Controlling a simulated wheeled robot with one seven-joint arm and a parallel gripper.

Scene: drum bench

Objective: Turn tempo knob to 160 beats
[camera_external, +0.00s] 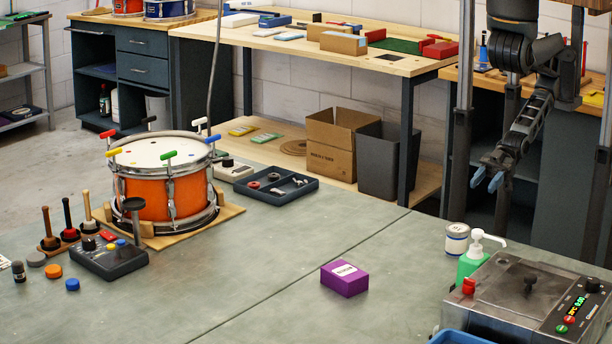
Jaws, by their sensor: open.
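A dark control box (112,262) sits on the green bench at the left, in front of the drum. Its sloped top has a black knob (88,243), a small red patch, and a yellow and a blue button. It looks like the tempo unit, but its markings are too small to read. A pale box (240,174) with a dark knob (228,162) stands right of the drum. My gripper (487,180) hangs at the right with its blue-tipped fingers apart and empty, far from both boxes and touching nothing.
An orange drum (160,190) with coloured T-handles stands on a wooden board. A purple box (344,278), green pump bottle (471,262) and steel machine (525,295) stand right. Mid-bench is mostly clear.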

